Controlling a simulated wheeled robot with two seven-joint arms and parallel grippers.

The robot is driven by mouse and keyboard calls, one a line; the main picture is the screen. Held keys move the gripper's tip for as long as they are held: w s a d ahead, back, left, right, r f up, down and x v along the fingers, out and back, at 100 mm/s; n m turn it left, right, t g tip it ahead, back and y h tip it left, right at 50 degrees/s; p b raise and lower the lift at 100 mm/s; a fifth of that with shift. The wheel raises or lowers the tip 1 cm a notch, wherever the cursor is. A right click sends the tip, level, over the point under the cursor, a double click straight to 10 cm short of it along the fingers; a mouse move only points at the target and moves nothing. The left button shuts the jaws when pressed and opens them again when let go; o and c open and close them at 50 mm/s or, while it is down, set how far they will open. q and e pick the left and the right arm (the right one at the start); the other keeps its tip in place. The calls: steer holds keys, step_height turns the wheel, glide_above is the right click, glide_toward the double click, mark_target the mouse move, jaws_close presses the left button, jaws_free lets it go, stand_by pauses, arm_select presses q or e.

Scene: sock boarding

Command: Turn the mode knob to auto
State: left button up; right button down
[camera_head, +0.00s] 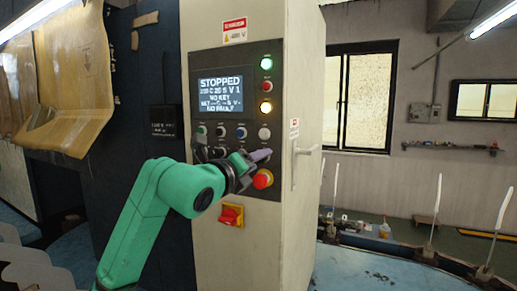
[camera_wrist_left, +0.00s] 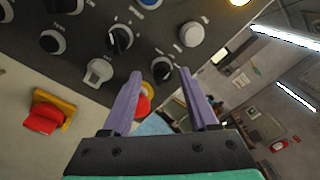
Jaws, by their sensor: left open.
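The control panel (camera_head: 206,112) is on the front of a pale cabinet, with small knobs and buttons below a screen. In the left wrist view, a black selector knob with a white pointer line (camera_wrist_left: 120,39) sits near the upper middle, above a grey key-like switch (camera_wrist_left: 99,72). Another black knob (camera_wrist_left: 52,41) is to its left. The labels are too small to read, so I cannot tell which one is the mode knob. My right gripper is not in view.
The screen (camera_head: 221,91) reads STOPPED. A red emergency button (camera_head: 263,179) is close beside my left gripper, partly behind a finger in the wrist view. A red switch on a yellow plate (camera_head: 231,215) is below. A door handle (camera_head: 304,150) sticks out at right.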

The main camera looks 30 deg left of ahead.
arm_select(q)
steer(key=shift+w+r, duration=0.1)
steer(key=shift+w, duration=0.2)
steer(key=shift+s+r, duration=0.1)
steer(key=shift+s, duration=0.3)
steer(key=shift+w, duration=0.1)
steer(key=c, duration=0.5)
jaws_close()
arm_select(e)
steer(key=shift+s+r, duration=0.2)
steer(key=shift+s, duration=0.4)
